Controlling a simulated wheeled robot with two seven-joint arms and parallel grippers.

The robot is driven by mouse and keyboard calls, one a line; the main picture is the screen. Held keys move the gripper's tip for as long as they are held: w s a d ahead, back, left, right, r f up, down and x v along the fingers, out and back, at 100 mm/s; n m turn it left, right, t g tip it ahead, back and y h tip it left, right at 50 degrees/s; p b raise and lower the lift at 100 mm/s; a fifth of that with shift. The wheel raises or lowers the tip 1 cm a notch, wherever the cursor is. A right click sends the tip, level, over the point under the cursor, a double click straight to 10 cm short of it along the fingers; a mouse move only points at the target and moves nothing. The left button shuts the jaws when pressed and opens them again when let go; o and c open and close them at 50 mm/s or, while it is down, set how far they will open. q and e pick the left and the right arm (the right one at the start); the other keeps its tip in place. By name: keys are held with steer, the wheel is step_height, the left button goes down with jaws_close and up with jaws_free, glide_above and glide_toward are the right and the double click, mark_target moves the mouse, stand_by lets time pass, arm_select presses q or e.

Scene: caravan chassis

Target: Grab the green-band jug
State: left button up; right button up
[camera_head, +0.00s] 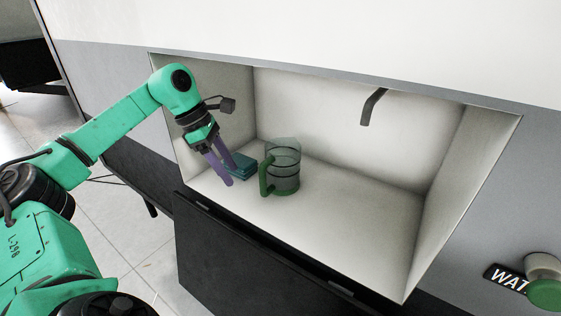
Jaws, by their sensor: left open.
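The jug (285,170) is see-through with dark bands and a green handle on its left side. It stands upright on the floor of the white recess, left of the middle. My left gripper (229,172) is inside the recess, to the left of the jug and apart from it. Its purple fingers point down and are open, with nothing seen between them. My right gripper is not in view.
A small teal block (241,167) lies behind the gripper's fingers. A dark hooked spout (372,106) hangs from the recess's top. The recess floor (355,205) right of the jug is clear. A dark panel (260,265) hangs below the opening.

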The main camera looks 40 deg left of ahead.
mark_target(279, 174)
arm_select(q)
steer(key=w+d+f+p, duration=0.1)
steer(key=d, duration=0.1)
steer(key=w+d+f, duration=0.2)
steer(key=w+d+f+p, duration=0.1)
steer(key=w+d, duration=0.1)
steer(key=shift+d+f+p, duration=0.1)
steer(key=shift+f+p, duration=0.2)
steer(key=shift+f, duration=0.2)
jaws_close()
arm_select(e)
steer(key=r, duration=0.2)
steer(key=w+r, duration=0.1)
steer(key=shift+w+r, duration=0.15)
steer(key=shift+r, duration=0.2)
